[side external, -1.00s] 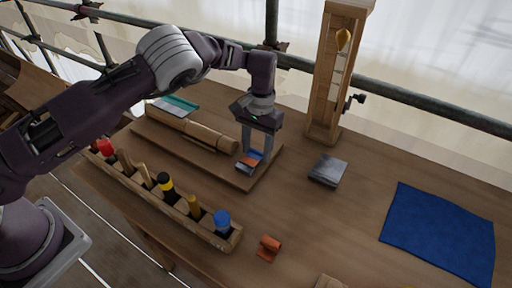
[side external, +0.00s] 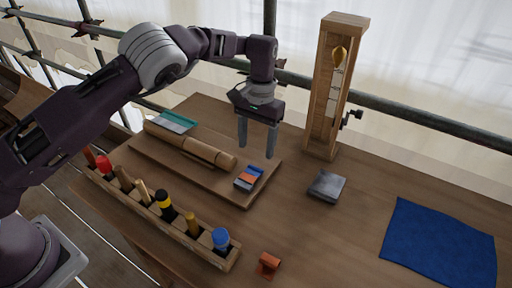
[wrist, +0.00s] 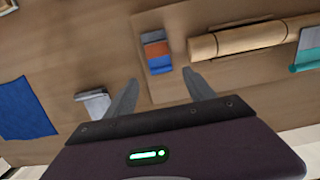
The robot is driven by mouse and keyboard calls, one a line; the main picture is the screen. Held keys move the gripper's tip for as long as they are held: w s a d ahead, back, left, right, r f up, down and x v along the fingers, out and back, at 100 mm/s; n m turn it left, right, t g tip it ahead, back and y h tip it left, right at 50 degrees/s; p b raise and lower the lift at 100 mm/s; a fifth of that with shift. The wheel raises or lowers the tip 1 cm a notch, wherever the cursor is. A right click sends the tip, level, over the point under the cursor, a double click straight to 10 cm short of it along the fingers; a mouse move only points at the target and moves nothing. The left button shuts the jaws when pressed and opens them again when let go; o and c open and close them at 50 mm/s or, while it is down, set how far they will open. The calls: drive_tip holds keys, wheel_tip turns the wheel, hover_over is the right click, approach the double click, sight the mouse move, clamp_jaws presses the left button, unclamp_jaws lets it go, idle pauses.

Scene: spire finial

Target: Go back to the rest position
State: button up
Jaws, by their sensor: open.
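My gripper (side external: 257,139) is open and empty, held above the right end of a wooden board (side external: 245,203). Its two grey fingers also show spread apart in the wrist view (wrist: 163,92). A small block with blue, orange and grey parts (side external: 248,179) lies on the board below the fingers, apart from them. In the wrist view the same block (wrist: 156,52) is beyond the fingertips, between them.
A wooden roll (side external: 205,152) and a teal-edged piece (side external: 173,122) lie on the board. A tool rack (side external: 150,215) runs along the front. A wooden post frame (side external: 329,90), grey block (side external: 326,186), blue cloth (side external: 440,243) and orange piece (side external: 268,265) stand or lie rightward. Scaffold pipes cross behind.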

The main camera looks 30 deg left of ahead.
drive_tip(key=s+a+r+n+t+h, duration=0.1)
drive_tip(key=s+a+r, duration=0.2)
drive_tip(key=r, duration=0.4)
drive_tip(key=s+a+r+t, duration=0.1)
drive_tip(key=s+a+r, duration=0.1)
drive_tip(key=s+r, duration=0.35)
drive_tip(key=s+a+r+n+t+h, duration=0.1)
drive_tip(key=s+a+r, duration=0.15)
drive_tip(key=r, duration=0.55)
drive_tip(key=s+a+r+t, duration=0.15)
drive_tip(key=s+r, duration=0.35)
drive_tip(key=s, duration=0.5)
drive_tip(key=s+a+f+m+t+y, duration=0.1)
drive_tip(key=s+f, duration=0.1)
drive_tip(key=s, duration=0.5)
drive_tip(key=s+a+f+m+t+y, duration=0.1)
drive_tip(key=s+f, duration=0.1)
drive_tip(key=s, duration=0.5)
drive_tip(key=shift+a+f, duration=0.2)
drive_tip(key=shift+a, duration=0.05)
drive_tip(key=shift+t, duration=0.25)
